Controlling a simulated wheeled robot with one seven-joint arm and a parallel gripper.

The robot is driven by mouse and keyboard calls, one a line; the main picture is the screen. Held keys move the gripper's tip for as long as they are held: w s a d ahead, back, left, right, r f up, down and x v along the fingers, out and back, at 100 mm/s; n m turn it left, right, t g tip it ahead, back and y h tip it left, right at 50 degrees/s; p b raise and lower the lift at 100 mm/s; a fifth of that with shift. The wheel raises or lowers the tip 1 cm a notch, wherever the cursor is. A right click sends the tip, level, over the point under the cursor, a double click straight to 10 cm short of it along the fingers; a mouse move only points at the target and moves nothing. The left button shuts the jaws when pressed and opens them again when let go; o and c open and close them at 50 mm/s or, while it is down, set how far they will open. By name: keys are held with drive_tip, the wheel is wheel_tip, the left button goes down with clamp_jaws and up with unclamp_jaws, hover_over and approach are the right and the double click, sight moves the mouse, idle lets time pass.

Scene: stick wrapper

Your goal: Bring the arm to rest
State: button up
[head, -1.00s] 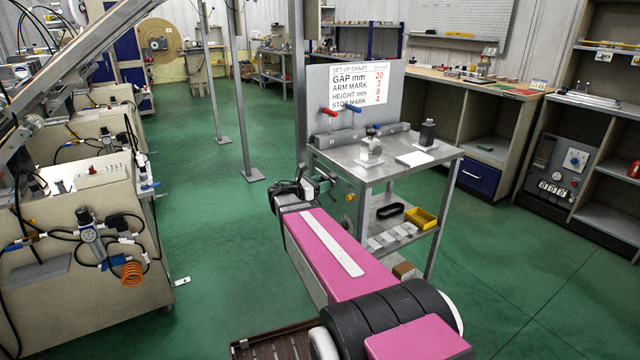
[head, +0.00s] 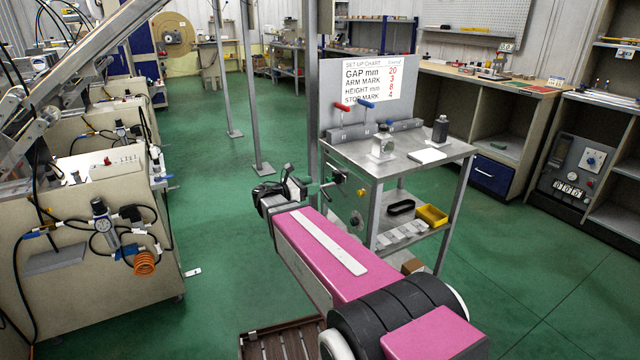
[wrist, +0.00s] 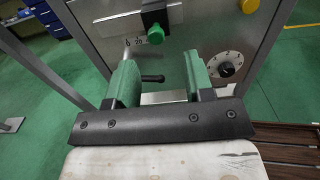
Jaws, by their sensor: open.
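My arm, pink with a white stripe, reaches out in the head view, ending at my gripper (head: 306,186) beside the left side of a metal cart (head: 415,160). In the wrist view my gripper (wrist: 160,76) has two green fingers, set apart with nothing held between them. Beyond them is the cart's grey panel (wrist: 195,28). It carries a green knob (wrist: 155,22), a round black dial (wrist: 228,65) and a yellow knob (wrist: 249,5). A short black lever (wrist: 152,78) shows in the gap between the fingers. I cannot tell whether anything touches the fingers.
A set-up chart (head: 372,80) stands at the cart's back. The cart holds a dark bottle (head: 440,130) and, lower, a yellow bin (head: 432,215). A machine bench (head: 95,255) is at left and a slatted pallet (head: 285,340) below.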

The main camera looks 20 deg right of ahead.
drive_tip(key=shift+s+a, duration=0.15)
drive_tip(key=shift+a, duration=0.45)
drive_tip(key=s+d+f+m+g+y, duration=0.2)
drive_tip(key=s+f+m+g+y, duration=0.1)
drive_tip(key=s+f+m+y, duration=0.65)
drive_tip(key=s+a+f+m+y, duration=0.5)
drive_tip(key=a+f+m+y, duration=0.3)
drive_tip(key=m, duration=0.2)
drive_tip(key=shift+a+f+m, duration=0.2)
drive_tip(key=shift+a+m, duration=0.1)
drive_tip(key=shift+m, duration=0.05)
drive_tip(key=shift+s, duration=0.1)
idle(2.2)
